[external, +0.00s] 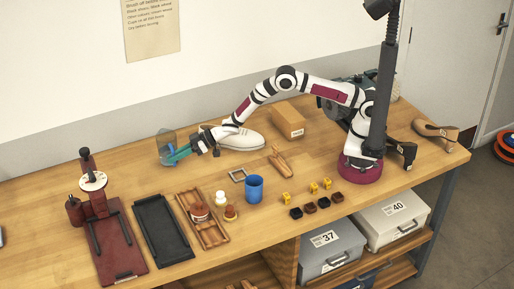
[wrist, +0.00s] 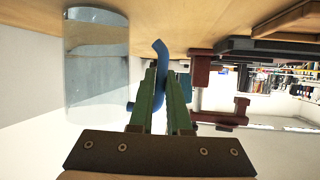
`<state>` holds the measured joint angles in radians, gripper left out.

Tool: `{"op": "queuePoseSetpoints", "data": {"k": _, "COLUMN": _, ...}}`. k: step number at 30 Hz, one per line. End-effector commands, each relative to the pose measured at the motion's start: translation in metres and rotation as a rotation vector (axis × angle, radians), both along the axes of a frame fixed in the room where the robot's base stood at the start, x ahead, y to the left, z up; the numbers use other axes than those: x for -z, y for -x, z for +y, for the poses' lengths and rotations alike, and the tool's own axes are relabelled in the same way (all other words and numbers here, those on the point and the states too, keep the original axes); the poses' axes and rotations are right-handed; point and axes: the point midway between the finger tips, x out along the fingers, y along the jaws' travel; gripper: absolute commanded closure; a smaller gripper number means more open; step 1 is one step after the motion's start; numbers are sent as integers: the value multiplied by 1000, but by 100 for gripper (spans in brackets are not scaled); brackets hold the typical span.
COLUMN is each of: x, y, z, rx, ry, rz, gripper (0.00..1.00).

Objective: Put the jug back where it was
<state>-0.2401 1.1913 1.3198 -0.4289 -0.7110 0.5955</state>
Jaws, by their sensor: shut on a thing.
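The jug (external: 166,138) is a clear cylinder with a blue handle, at the far left-middle of the table near the wall. In the wrist view, which is upside down, the clear jug body (wrist: 97,70) is left of my fingers. Its curved blue handle (wrist: 161,48) runs between the fingers. My gripper (external: 176,156) has green fingers, which also show in the wrist view (wrist: 161,85); they are shut on the handle. The jug looks about upright. I cannot tell whether its base touches the table.
A dark red press (external: 118,245), black tray (external: 163,230), wooden tray (external: 213,236) and blue cup (external: 254,189) are nearer the front. Bare wood lies left of the jug.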

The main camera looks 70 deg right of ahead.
Motion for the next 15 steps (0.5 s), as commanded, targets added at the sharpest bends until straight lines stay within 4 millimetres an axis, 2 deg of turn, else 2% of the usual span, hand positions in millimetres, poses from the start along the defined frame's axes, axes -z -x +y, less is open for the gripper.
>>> {"op": "queuePoseSetpoints", "data": {"k": 6, "x": 2, "y": 0, "z": 0, "rx": 0, "ry": 0, "rz": -1, "gripper": 100}}
{"op": "queuePoseSetpoints", "data": {"k": 7, "x": 2, "y": 0, "z": 0, "rx": 0, "ry": 0, "rz": 0, "gripper": 81}}
{"op": "queuePoseSetpoints", "data": {"k": 11, "x": 2, "y": 0, "z": 0, "rx": 0, "ry": 0, "rz": 0, "gripper": 58}}
{"op": "queuePoseSetpoints", "data": {"k": 12, "x": 2, "y": 0, "z": 0, "rx": 0, "ry": 0, "rz": 0, "gripper": 55}}
{"op": "queuePoseSetpoints", "data": {"k": 15, "x": 2, "y": 0, "z": 0, "rx": 0, "ry": 0, "rz": 0, "gripper": 55}}
